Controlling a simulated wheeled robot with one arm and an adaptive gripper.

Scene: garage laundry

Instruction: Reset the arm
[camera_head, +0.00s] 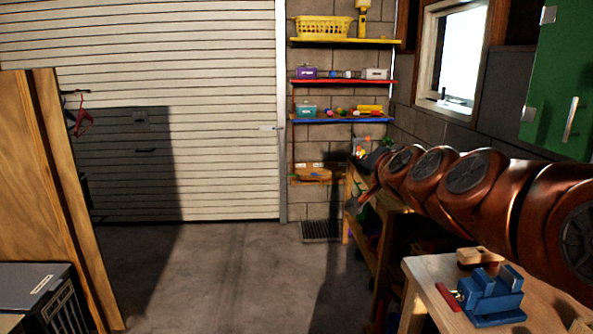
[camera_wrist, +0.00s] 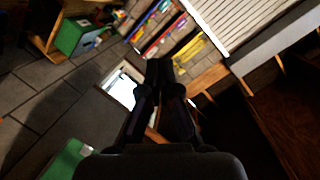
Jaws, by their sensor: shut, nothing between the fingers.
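My copper-coloured arm reaches in from the right edge of the head view, stretched out toward the back wall above the workbench. My gripper (camera_head: 364,200) is at its far end, small and dark in the head view. In the wrist view my gripper (camera_wrist: 158,66) points away from the camera with its two dark fingers together. Nothing shows between the fingers, and they touch nothing that I can make out.
A wooden workbench (camera_head: 425,290) with a blue vise (camera_head: 490,297) stands below my arm. A green cabinet (camera_head: 560,80) hangs at the right. Shelves (camera_head: 345,80) stand at the back beside the roller door (camera_head: 200,60). A wooden panel (camera_head: 40,180) is at the left. The middle floor is clear.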

